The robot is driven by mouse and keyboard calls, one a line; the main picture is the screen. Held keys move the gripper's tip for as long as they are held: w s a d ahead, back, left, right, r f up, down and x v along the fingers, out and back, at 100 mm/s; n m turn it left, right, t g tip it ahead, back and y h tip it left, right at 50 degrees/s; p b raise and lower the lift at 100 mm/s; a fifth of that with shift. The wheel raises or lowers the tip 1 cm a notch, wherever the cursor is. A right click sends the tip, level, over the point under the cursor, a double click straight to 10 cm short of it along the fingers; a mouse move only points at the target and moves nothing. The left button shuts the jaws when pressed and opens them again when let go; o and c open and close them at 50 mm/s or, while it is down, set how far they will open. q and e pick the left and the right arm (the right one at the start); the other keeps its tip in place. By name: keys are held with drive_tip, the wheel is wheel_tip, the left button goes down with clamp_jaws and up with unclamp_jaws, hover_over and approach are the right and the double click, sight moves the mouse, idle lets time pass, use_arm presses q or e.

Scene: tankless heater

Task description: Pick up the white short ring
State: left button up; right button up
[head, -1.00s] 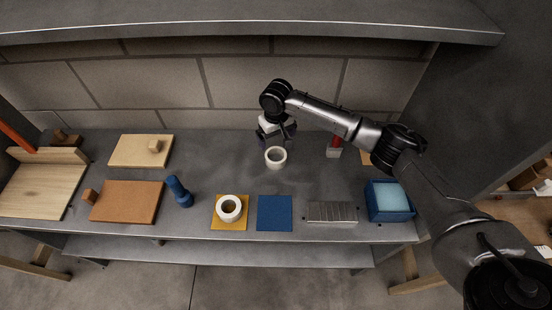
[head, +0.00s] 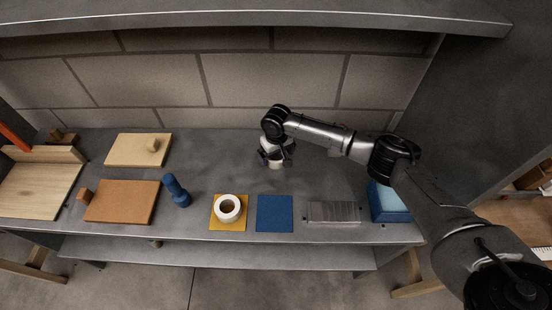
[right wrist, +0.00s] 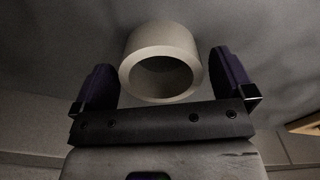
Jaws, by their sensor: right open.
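A white ring (head: 276,165) stands on the grey bench near the back middle, mostly covered by my right gripper in the head view. My right gripper (head: 275,158) is over it and open. In the right wrist view, the ring (right wrist: 160,38) lies between the two dark fingers of my right gripper (right wrist: 163,72), with a gap on each side. Another white ring (head: 221,209) sits on a yellow mat (head: 217,225) at the front of the bench. My left gripper is not in view.
A blue mat (head: 275,213), a ribbed metal block (head: 333,212) and a blue box (head: 388,210) line the front edge. A blue cylinder-shaped object (head: 177,191) and wooden boards (head: 122,200) are on the left. An overhead shelf (head: 250,20) crosses the top.

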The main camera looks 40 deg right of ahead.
drive_tip(key=shift+f, duration=0.35)
drive_tip(key=shift+c, duration=0.5)
drive_tip(key=c, duration=0.9)
drive_tip(key=shift+r, duration=0.1)
drive_tip(key=shift+r, duration=0.5)
wheel_tip(320, 180, up, 4)
drive_tip(key=shift+f+p, duration=0.25)
drive_tip(key=shift+p, duration=0.55)
drive_tip(key=s+d+r+p, duration=0.1)
drive_tip(key=s+d+r, duration=0.1)
drive_tip(key=s, duration=0.3)
drive_tip(key=s+d+r+p, duration=0.1)
drive_tip(key=s+d+r, duration=0.1)
drive_tip(key=s+r, duration=0.2)
drive_tip(key=shift+s+d+r+p, duration=0.25)
drive_tip(key=shift+s+p, duration=0.15)
drive_tip(key=shift+s, duration=0.5)
